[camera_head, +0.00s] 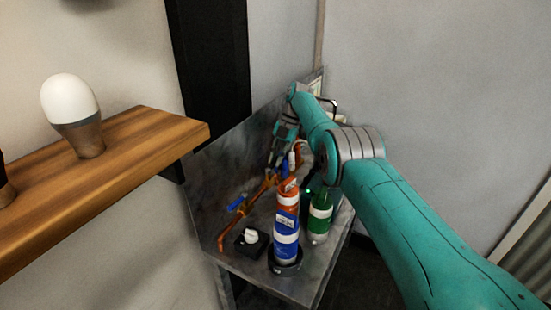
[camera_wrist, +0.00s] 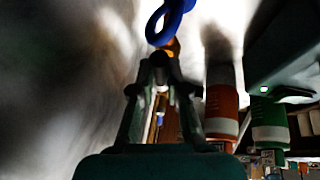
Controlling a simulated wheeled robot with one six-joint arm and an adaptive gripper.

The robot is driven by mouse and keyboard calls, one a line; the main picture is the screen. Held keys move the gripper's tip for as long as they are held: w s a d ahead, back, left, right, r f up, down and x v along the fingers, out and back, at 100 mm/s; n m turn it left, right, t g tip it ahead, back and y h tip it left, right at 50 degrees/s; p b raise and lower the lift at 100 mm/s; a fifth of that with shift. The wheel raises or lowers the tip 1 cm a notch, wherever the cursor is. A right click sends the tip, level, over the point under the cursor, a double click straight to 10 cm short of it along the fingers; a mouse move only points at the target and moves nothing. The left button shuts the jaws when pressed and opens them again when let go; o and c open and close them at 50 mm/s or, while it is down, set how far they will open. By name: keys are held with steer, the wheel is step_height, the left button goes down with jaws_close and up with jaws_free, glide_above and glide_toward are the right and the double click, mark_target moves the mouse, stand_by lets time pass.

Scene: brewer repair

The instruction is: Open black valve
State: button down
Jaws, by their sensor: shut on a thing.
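My gripper (camera_head: 273,162) reaches down at the far end of the metal counter, above the copper-orange pipework. In the wrist view its fingers (camera_wrist: 160,62) come together at the tips on a small dark part. That part looks like the black valve's handle, but the fingers hide most of it and its turn position cannot be told. A blue looped handle (camera_wrist: 165,22) shows just beyond the fingertips. Orange pipe (camera_head: 250,198) runs along the counter, with a blue lever (camera_head: 236,203) on it.
A blue, white and orange cylinder (camera_head: 287,222) and a green cylinder (camera_head: 320,216) stand near the gripper on the metal counter (camera_head: 295,290). A black box with a white knob (camera_head: 251,238) sits at the front. A wooden shelf (camera_head: 120,155) with a bulb (camera_head: 72,105) is at left.

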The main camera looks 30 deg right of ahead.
stand_by(0.4)
steer(key=c, duration=1.2)
jaws_free()
step_height(320, 180, up, 10)
steer(key=shift+f, duration=0.1)
